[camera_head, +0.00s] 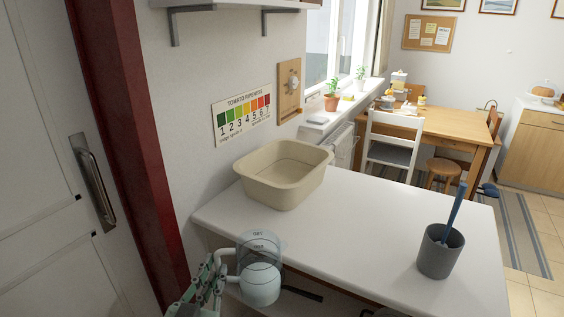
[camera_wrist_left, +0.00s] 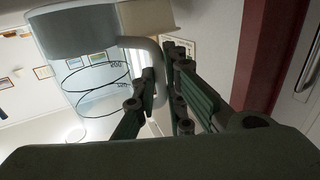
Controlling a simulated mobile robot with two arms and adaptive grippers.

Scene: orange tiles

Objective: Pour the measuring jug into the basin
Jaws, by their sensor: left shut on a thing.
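The clear measuring jug (camera_head: 259,250), with white contents in its lower part and dark markings, is near the bottom of the head view. It looks about upright, at the counter's front edge. My left gripper (camera_head: 217,279) is shut on its white handle, left of the jug body. In the left wrist view the jug (camera_wrist_left: 92,78) shows large beside my left gripper (camera_wrist_left: 162,75), the handle between the fingers. The beige basin (camera_head: 265,188) stands on the counter against the wall, behind the jug and apart from it. Its visible inside looks empty. My right gripper is not in view.
The white counter (camera_head: 350,225) is clear between the basin and a grey cup (camera_head: 435,262) holding a blue-handled tool at the right. A wall chart (camera_head: 243,114) and a wooden board (camera_head: 290,90) hang above the basin. A door (camera_head: 50,170) is at the left.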

